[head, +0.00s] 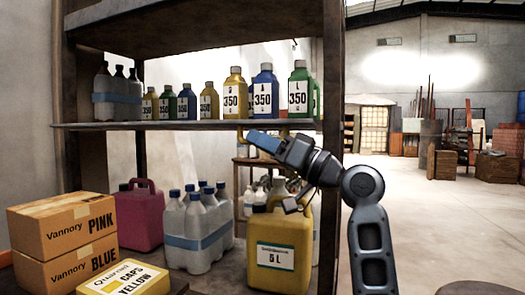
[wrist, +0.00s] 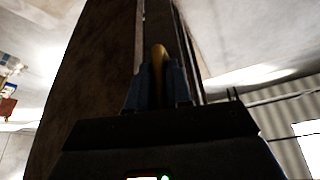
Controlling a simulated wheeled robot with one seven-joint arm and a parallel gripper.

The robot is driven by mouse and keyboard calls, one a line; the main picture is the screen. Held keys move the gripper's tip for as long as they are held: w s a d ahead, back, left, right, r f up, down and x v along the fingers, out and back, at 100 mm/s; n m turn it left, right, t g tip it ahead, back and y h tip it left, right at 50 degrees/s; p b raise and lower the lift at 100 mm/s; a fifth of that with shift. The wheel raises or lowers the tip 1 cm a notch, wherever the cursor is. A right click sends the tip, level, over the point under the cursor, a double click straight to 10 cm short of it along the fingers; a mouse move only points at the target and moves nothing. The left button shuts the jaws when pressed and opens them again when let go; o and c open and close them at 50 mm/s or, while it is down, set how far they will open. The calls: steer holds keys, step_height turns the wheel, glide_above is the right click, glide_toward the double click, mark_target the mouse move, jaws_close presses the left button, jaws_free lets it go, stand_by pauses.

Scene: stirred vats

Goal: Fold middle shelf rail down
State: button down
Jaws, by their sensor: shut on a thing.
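The middle shelf (head: 180,125) crosses the rack as a thin dark board with bottles on it. No rail stands up visibly in front of the bottles; a thin strip runs along the shelf's front edge. My gripper (head: 250,137) is just below this edge, right of the middle, reaching in from the right. In the wrist view my gripper (wrist: 158,85) is shut on a rounded yellow piece (wrist: 159,58) next to the long shelf edge. Its link to the rail is hidden.
Blue, green and yellow bottles (head: 263,92) stand on the middle shelf. Below are a yellow 5 L can (head: 276,272), banded white bottles (head: 197,232), a pink jug (head: 138,215) and Vannory boxes (head: 62,232). The rack's right post (head: 332,120) is close to my arm. Open floor lies right.

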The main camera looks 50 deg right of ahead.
stand_by(0.3)
steer(key=c, duration=1.1)
jaws_free()
steer(key=shift+s, duration=0.1)
steer(key=v, duration=0.7)
steer(key=shift+s+d+f, duration=0.1)
steer(key=shift+s, duration=0.2)
steer(key=shift+c, duration=0.5)
